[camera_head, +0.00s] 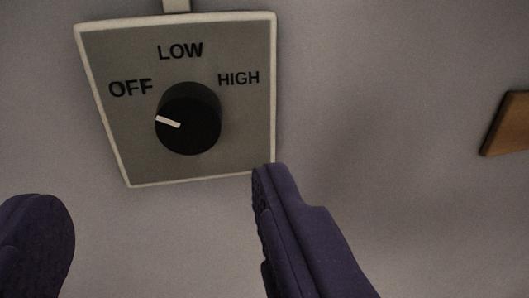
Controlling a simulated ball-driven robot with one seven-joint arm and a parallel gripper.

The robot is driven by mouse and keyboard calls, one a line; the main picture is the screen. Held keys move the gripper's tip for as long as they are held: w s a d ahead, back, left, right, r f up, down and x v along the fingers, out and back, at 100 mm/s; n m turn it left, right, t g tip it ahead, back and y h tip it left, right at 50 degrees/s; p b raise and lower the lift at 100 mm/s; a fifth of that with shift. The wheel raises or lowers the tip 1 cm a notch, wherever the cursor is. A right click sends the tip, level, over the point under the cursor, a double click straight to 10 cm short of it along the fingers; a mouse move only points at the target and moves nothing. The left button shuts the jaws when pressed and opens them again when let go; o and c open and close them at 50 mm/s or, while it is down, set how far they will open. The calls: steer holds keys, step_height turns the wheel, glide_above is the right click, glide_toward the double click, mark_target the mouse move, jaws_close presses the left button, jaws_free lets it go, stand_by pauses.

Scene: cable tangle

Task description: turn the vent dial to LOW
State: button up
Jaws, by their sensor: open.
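The vent dial (196,122) is a round black knob on a grey panel (120,160) with a pale border, fixed to the wall. The panel reads OFF at the left, LOW at the top and HIGH at the right. The knob's white pointer mark is on its left side and points left, towards the OFF side, a little below that word. My gripper (163,205) is open, with one dark purple finger at the lower left and the other at the lower right. Both fingertips appear below the knob in the picture, and nothing is between them. The knob is fully visible.
A pale strip (176,5) runs up from the panel's top edge. A brown, wood-coloured piece (507,124) is at the right edge of the view, cut off by the frame. The grey wall between it and the panel is bare.

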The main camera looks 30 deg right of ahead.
mark_target(189, 132)
steer(key=shift+h, duration=0.3)
steer(key=x, duration=0.2)
steer(key=b+x, duration=0.1)
steer(key=x, duration=0.1)
steer(key=f+x, duration=0.1)
steer(key=x, duration=0.2)
steer(key=shift+d, duration=0.25)
steer(key=shift+w+d, duration=0.15)
steer(key=shift+w, duration=0.3)
steer(key=shift+r, duration=0.1)
steer(key=c, duration=1.1)
steer(key=shift+o, duration=0.2)
steer(key=shift+m, duration=0.5)
steer(key=m, duration=0.5)
steer(key=shift+b, duration=0.3)
steer(key=m+b, duration=0.1)
steer(key=m, duration=0.4)
steer(key=shift+m, duration=0.4)
